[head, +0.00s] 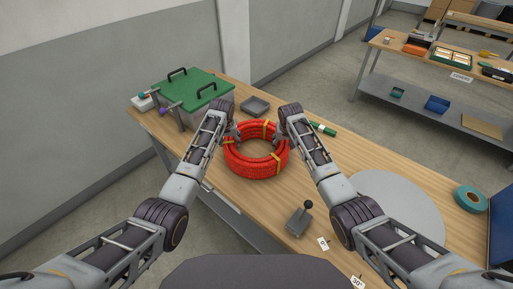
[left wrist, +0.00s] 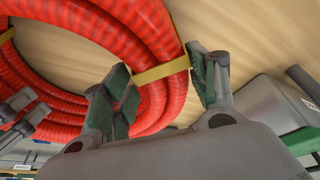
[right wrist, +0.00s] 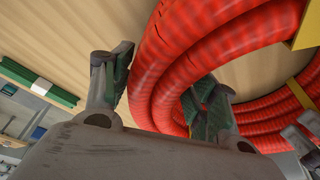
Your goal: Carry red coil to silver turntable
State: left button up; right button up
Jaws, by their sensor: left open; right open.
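The red coil (head: 257,166) of corrugated conduit, bound with yellow ties, lies flat on the wooden table. My left gripper (head: 232,132) is at its far left side, with open green-padded fingers on either side of the coil wall near a yellow tie; the left wrist view shows the red coil (left wrist: 160,100) between them. My right gripper (head: 285,128) is at its far right side, also open, its fingers astride the coil wall (right wrist: 160,75) in the right wrist view. The silver turntable (head: 398,200) is a flat grey disc at the right, partly hidden by my right arm.
A green-lidded box (head: 188,92) stands at the back left, and a dark tray (head: 255,106) lies behind the coil.

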pick_arm(q)
jog(key=shift+x, duration=2.05)
pick_arm(e)
jog(key=shift+x, duration=2.1)
pick_arm(q)
grip_shut()
pick_arm(e)
grip_shut()
jog(key=shift+r, duration=0.1)
